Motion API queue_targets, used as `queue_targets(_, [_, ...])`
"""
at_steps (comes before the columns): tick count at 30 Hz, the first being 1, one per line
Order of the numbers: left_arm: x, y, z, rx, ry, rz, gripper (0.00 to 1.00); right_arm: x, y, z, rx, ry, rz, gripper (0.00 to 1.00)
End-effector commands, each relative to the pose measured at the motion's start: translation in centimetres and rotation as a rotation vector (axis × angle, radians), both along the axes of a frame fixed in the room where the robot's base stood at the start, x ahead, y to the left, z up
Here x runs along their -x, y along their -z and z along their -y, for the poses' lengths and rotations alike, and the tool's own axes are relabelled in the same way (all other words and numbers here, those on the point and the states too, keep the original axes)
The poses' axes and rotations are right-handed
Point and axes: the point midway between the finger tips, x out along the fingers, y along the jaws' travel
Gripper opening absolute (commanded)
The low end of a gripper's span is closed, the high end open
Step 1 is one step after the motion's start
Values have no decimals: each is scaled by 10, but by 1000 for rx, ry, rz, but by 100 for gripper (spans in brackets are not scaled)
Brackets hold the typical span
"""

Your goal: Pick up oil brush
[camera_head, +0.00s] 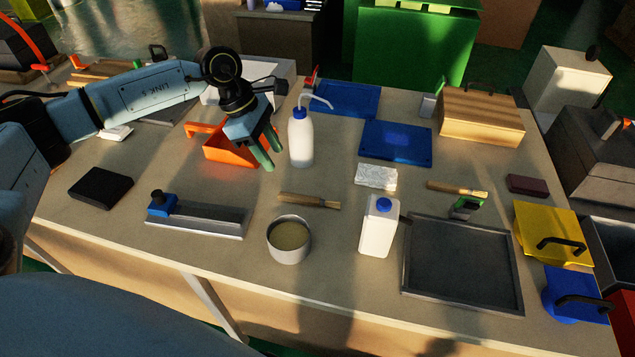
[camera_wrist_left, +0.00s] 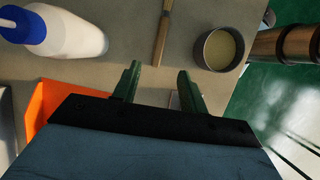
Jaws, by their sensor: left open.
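A brush with a wooden handle and pale bristles (camera_head: 308,200) lies flat on the bench, just behind a round metal tin (camera_head: 289,242) holding a yellowish substance. The brush also shows at the top of the left wrist view (camera_wrist_left: 163,32), with the tin (camera_wrist_left: 218,48) to its right. My left gripper (camera_head: 264,158) has green fingers, is open and empty, and hangs above the bench behind and left of the brush. My right gripper is not in view.
A white squeeze bottle (camera_head: 301,140) stands close right of my left gripper. An orange tray (camera_head: 228,152) lies beneath and left of it. A white jug (camera_head: 379,228) and a dark tray (camera_head: 463,265) stand right of the tin. A second wooden-handled brush (camera_head: 456,188) lies farther right.

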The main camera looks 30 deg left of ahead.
Motion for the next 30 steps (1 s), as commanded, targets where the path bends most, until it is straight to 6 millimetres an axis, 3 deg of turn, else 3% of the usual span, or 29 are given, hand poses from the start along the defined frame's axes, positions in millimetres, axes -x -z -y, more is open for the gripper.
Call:
queue_targets(2, [0, 10, 3, -4, 3, -5, 43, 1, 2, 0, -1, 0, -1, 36])
queue_targets(9, [-5, 53, 21, -1, 3, -5, 43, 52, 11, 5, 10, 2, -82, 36])
queue_targets(12, [-7, 66, 26, -1, 2, -4, 43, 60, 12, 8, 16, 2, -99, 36])
queue_targets(22, [-14, 93, 40, 0, 3, -4, 43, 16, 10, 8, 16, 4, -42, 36])
queue_targets(30, [-19, 120, 51, 1, 1, -2, 43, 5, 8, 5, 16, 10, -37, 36])
